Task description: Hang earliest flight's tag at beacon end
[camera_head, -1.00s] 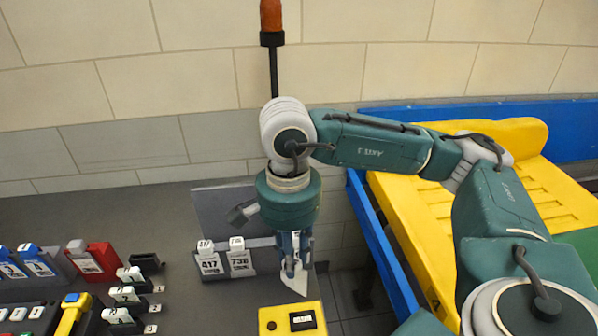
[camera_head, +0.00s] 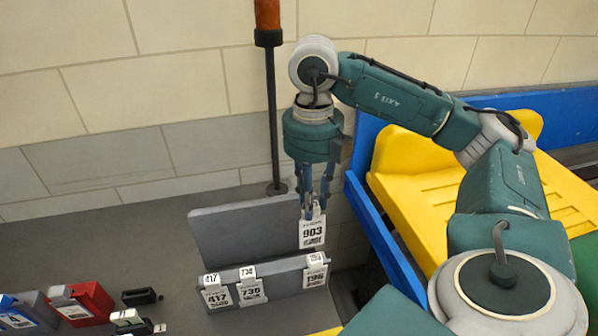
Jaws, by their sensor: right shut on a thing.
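My right gripper (camera_head: 314,211) is shut on a white tag reading 903 (camera_head: 312,236). The tag hangs upright with its face towards me, in front of the right end of a grey upright panel (camera_head: 240,225). Below it is a low grey rail (camera_head: 283,284) with hung tags: 417 (camera_head: 216,297) at the left, one that looks like 736 (camera_head: 251,292), then 196 (camera_head: 315,276) at the right end. The held tag is above the 196 tag and apart from it. The beacon (camera_head: 267,15), an orange lamp on a dark pole, stands behind the panel. My left gripper is out of view.
A red block with a tag (camera_head: 90,300) and a blue-topped one (camera_head: 18,313) stand at the lower left, near small black holders (camera_head: 140,297). A yellow tray (camera_head: 420,165) and blue conveyor side (camera_head: 375,240) lie to the right. A tiled wall is behind.

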